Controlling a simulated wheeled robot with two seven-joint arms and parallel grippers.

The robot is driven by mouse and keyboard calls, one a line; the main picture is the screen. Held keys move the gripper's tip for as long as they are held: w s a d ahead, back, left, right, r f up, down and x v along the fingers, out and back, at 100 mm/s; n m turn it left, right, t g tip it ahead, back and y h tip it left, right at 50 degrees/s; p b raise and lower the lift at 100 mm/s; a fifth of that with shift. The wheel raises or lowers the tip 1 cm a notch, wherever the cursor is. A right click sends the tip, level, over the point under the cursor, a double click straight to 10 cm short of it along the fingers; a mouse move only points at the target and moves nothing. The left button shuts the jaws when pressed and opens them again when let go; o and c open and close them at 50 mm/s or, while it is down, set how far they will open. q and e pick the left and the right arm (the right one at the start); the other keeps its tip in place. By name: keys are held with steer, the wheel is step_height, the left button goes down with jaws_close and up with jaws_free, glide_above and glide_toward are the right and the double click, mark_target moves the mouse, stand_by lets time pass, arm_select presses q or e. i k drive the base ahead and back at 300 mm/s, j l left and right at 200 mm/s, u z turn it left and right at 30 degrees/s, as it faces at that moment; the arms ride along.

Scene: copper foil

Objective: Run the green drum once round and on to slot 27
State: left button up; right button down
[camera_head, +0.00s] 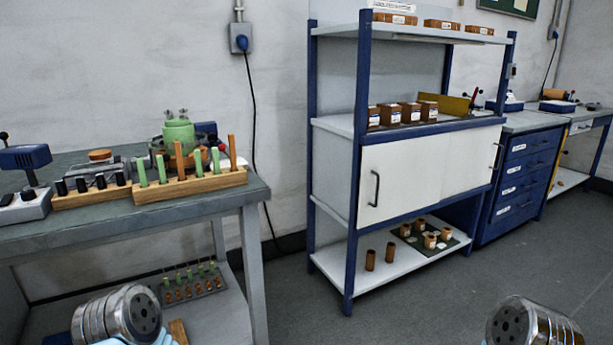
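A green drum-like body (179,135) with two small metal posts on top stands on the grey workbench (100,225) at the left. Its lower part is hidden behind a wooden block (190,187) that holds green and copper-coloured rods. No slot numbers can be read on it. The rounded metal end of my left arm shows at the bottom left, and that of my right arm at the bottom right. Both are low and well apart from the green body. The fingers of neither gripper can be made out.
A second wooden block (92,195) holds black-topped pieces. A blue-headed device (25,157) stands at the bench's left end. A shelf unit (335,205) with boxes (410,112) and copper cylinders (370,260) stands right of the bench. Blue drawers (522,178) follow. The floor in front is clear.

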mark_target(174, 129)
steer(key=i+l+u, duration=0.1)
steer(key=u, duration=0.65)
steer(key=i+l+u, duration=0.15)
steer(key=l+u, duration=0.15)
steer(key=i+l+u, duration=0.15)
steer(key=l+u, duration=0.15)
steer(key=l, duration=0.2)
steer(key=l+u, duration=0.3)
steer(key=i+l, duration=0.05)
steer(key=l, duration=0.05)
